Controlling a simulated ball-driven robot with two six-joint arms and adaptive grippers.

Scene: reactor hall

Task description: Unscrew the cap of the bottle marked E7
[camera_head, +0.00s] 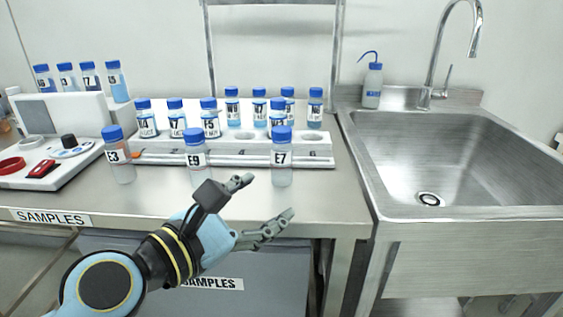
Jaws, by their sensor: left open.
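The bottle marked E7 (281,165) stands upright on the steel bench, in front of the white rack. Its blue cap (281,133) is on it. My left gripper (268,204) is open and empty, its fingers pointing right. It shows in front of and a little below the E7 bottle in the picture, apart from its cap. The bottle marked E9 (195,152) stands to the left of E7, its lower part partly hidden by my gripper. The bottle marked E3 (118,161) stands farther left. My right gripper is not in view.
The white rack (310,152) behind holds several blue-capped bottles. A white device (62,160) with a red ring stands at the left. A steel sink (440,160) with a tap and a wash bottle (372,86) is at the right. The bench front edge (340,228) lies near my gripper.

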